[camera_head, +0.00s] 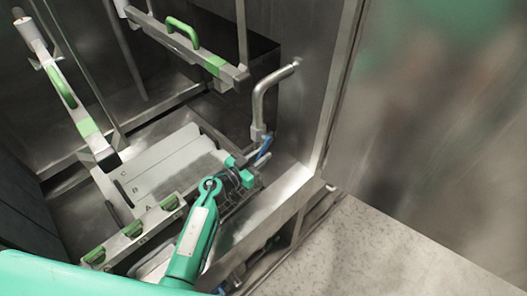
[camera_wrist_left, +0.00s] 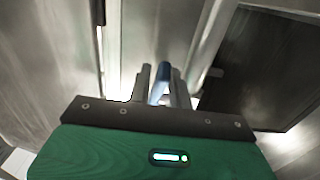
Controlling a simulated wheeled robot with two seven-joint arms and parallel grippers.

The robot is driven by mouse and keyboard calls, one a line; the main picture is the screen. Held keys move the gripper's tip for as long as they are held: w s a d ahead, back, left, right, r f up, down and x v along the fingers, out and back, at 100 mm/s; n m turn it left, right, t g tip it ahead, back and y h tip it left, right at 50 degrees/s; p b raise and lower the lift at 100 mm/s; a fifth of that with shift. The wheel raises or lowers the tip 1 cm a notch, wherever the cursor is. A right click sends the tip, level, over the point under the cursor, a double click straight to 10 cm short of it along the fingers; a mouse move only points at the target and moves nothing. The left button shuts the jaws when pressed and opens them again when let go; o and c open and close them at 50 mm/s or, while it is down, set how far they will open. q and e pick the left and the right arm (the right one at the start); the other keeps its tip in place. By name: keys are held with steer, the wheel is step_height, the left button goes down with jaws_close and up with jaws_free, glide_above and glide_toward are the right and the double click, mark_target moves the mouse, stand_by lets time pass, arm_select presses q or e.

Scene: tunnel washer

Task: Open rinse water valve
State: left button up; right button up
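The rinse water valve shows as a blue lever handle (camera_head: 265,147) at the lower end of a bent grey pipe (camera_head: 262,97), on the right side of the washer opening in the head view. My left gripper (camera_head: 257,163) reaches up to it from below. In the left wrist view, the blue handle (camera_wrist_left: 159,84) lies between the two grey fingers of the left gripper (camera_wrist_left: 161,88). The gap between the fingers is narrow and the handle fills most of it, so the gripper looks shut on it. The right gripper is not in view.
A white panel marked with letters (camera_head: 160,165) and a bar with green handles (camera_head: 133,233) lie left of my arm. A rail with a green handle (camera_head: 190,45) is above. A metal wall (camera_head: 420,130) stands close on the right, with speckled floor (camera_head: 380,250) below.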

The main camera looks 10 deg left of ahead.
arm_select(q)
steer(key=shift+w+d, duration=0.4)
steer(key=shift+w, duration=0.2)
steer(key=shift+d, duration=0.1)
jaws_close()
steer(key=t+h+b, duration=0.1)
steer(key=b, duration=0.2)
steer(key=w+t+b, duration=0.1)
steer(key=b, duration=0.3)
steer(key=shift+d+f+h+b, duration=0.3)
steer(key=shift+d+h, duration=0.05)
steer(key=shift+h, duration=0.05)
